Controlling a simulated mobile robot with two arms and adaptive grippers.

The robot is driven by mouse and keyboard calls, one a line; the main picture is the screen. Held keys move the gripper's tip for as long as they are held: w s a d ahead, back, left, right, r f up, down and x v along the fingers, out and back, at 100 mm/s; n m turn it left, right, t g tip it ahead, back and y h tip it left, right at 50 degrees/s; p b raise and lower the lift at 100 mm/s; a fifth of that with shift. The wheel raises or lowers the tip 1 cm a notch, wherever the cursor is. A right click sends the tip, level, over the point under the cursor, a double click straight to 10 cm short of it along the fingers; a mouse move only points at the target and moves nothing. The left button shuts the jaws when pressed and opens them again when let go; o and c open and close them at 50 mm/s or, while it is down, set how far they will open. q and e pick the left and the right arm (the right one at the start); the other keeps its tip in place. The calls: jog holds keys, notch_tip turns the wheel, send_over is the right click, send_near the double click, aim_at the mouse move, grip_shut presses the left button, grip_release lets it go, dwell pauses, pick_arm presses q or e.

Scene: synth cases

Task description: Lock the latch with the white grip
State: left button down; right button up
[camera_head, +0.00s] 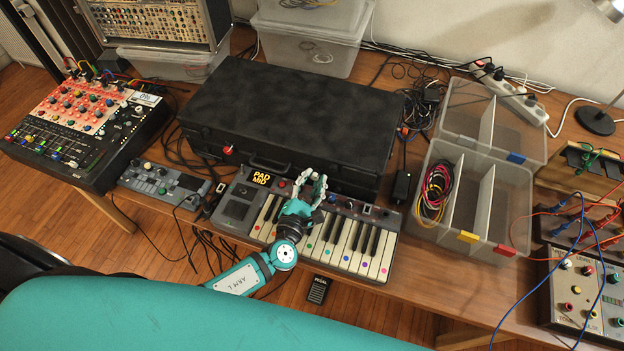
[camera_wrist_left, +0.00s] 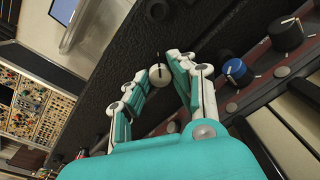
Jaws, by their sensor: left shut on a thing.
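A large black case (camera_head: 290,115) with a closed lid lies on the table behind the small keyboard. My left gripper (camera_head: 311,184) is at the right part of the case's front side, above the keyboard's back edge. In the left wrist view the white grip (camera_wrist_left: 160,74) of a latch, round with a dark line, sits between the fingertips of my left gripper (camera_wrist_left: 161,68), which is shut on it. My fingers hide this latch in the head view. A red grip (camera_head: 229,150) shows on the case's front at the left. My right gripper is not in view.
The keyboard (camera_head: 352,245) with colored knobs lies just below my gripper. A red mixer (camera_head: 91,115) and a small grey device (camera_head: 163,184) are at the left. A clear divided box (camera_head: 480,205) with cables stands at the right. Cables lie around the case.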

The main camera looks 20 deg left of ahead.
pick_arm(q)
jog(key=shift+f, duration=0.1)
jog(key=c, duration=1.1)
grip_release()
jog(key=s, duration=0.8)
jog(key=s+r, duration=0.1)
jog(key=s, duration=0.3)
jog(key=shift+a, duration=0.2)
jog(key=shift+f, duration=0.1)
